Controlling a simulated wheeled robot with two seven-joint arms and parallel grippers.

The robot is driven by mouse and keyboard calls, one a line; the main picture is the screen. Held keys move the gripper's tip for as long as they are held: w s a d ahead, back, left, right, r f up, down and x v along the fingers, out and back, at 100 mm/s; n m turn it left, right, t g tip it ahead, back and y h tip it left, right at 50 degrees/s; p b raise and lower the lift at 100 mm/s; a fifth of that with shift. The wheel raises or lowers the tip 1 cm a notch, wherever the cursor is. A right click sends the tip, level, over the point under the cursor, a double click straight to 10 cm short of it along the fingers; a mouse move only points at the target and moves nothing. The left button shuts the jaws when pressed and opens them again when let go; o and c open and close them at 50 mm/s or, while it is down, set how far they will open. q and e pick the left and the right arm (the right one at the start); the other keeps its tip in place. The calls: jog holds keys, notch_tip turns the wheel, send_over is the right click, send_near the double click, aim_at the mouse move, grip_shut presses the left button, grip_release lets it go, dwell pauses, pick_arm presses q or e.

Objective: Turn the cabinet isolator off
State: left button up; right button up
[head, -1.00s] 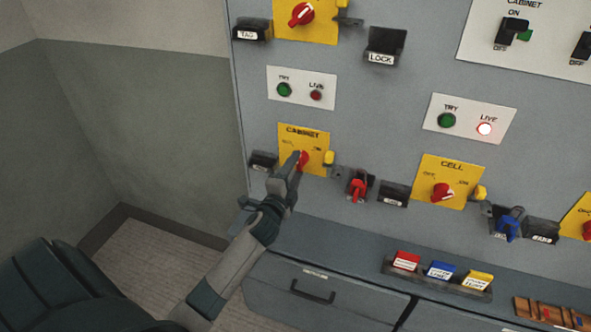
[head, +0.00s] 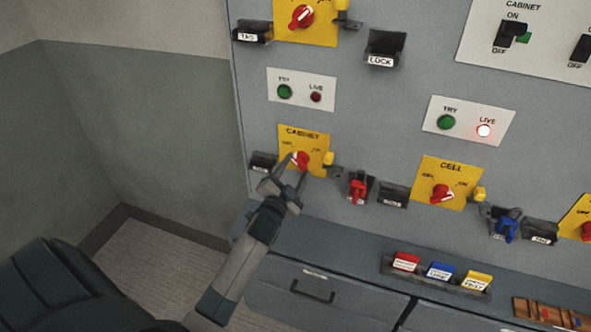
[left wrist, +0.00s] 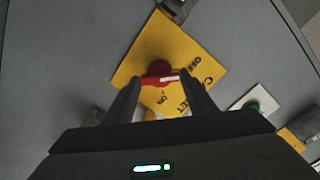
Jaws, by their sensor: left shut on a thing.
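The cabinet isolator is a yellow plate (head: 318,137) marked CABINET, OFF and ON, with a red knob (head: 302,160) at its middle. My left gripper (head: 295,168) is at the knob, one finger on each side. In the left wrist view the red knob (left wrist: 158,78) sits between the two fingertips (left wrist: 163,86), gripped by them. Its white mark points towards the OFF side of the plate (left wrist: 190,50). The fingers partly hide the knob in the head view. My right gripper is not in view.
A TRY/LIVE plate (head: 301,76) above has a dark LIVE lamp. A CELL isolator (head: 447,180) is to the right, below a lit LIVE lamp (head: 484,131). A red padlock (head: 358,187) hangs near the cabinet plate. A ledge (head: 345,250) with coloured tags (head: 440,271) runs below.

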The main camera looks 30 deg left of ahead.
pick_arm(q)
jog(key=shift+f, duration=0.1)
jog(key=o, duration=1)
jog(key=shift+o, duration=0.2)
jog(key=shift+s, duration=0.1)
jog(key=b+v, duration=0.4)
jog(key=v, duration=1.3)
jog(key=shift+b, duration=0.4)
jog(key=shift+s+d, duration=0.1)
